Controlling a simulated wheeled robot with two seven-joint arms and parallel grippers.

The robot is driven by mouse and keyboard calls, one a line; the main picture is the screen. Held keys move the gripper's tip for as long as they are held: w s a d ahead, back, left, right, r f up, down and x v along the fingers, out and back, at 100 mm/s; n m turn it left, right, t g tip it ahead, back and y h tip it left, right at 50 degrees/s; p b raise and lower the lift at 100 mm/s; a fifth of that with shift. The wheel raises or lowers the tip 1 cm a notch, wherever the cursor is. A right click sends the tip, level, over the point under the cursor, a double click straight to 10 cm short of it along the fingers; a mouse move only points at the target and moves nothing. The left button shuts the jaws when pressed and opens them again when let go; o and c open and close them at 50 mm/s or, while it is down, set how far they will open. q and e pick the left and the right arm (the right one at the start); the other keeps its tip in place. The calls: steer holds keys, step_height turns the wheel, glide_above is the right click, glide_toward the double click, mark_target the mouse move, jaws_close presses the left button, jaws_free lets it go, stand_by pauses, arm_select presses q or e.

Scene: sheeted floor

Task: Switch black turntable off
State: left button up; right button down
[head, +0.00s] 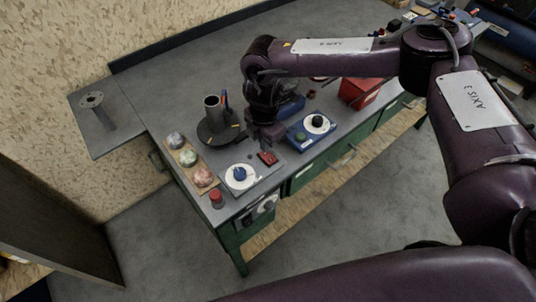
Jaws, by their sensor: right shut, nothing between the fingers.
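A dark grey-black turntable (256,186) sits near the front left of the workbench. It carries a white disc (233,184) with a blue object (240,173) on top. A small red switch (268,158) is at its back right corner. My right gripper (267,142) is shut and empty, pointing down just behind and above the red switch. I cannot tell whether its tips touch the switch. Whether the disc is turning cannot be told. My left gripper is out of view.
A second, blue turntable (327,134) with a white disc stands right of my gripper. A round black stand with a grey cylinder (213,107) is behind left. Several stones lie on a wooden strip (185,160) at left. A red bin (360,92) stands further right.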

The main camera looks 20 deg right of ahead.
steer(key=shift+f+b, duration=0.55)
steer(key=shift+f, duration=0.35)
steer(key=shift+r, duration=0.1)
step_height(320, 180, up, 7)
steer(key=p, duration=0.6)
stand_by(0.4)
stand_by(0.3)
